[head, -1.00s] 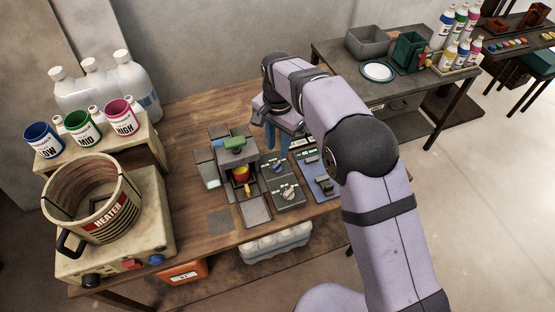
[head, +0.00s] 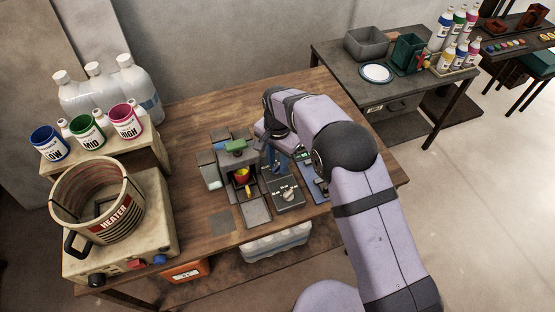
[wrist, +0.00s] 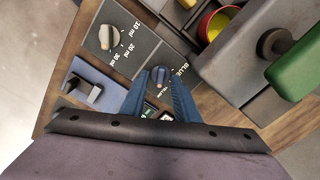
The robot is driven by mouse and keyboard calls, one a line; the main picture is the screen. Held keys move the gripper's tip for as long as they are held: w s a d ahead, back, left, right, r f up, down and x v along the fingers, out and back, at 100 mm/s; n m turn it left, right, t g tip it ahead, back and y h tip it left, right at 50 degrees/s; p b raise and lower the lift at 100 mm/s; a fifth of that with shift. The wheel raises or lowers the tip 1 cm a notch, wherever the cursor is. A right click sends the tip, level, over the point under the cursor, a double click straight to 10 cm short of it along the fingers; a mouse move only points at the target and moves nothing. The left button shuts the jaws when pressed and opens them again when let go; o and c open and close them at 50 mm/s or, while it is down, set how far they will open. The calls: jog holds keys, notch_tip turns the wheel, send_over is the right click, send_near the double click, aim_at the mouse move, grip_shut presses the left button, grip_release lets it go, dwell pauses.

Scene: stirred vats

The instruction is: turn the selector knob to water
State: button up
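The selector knob (wrist: 158,75) is a small blue-grey knob on the dark control panel (wrist: 130,57). In the wrist view it shows between and just beyond my gripper's fingertips, beside a "BLUE" label; another label near it is too small to read surely. My gripper (wrist: 161,80) has its two blue fingers apart, one on each side of the knob; I cannot tell whether they touch it. In the head view my gripper (head: 272,160) is over the back part of the panel and hides the selector knob. Where the knob points is unclear.
A second knob (wrist: 110,37), marked 10, 20 and 30 ml, is on the same panel. A grey dispenser with a green handle (head: 235,145) and a red-yellow cup (head: 242,176) stands left of the panel. A blue device (wrist: 95,88) lies on its other side.

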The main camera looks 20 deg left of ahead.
grip_shut()
jog(key=shift+n, duration=0.4)
jog(key=n+b, duration=0.2)
jog(key=n, duration=0.3)
jog(key=shift+a, duration=0.15)
jog(key=n, duration=0.6)
jog(key=shift+a+b, duration=0.1)
jog(key=shift+b, duration=0.2)
jog(key=shift+r, duration=0.1)
grip_release()
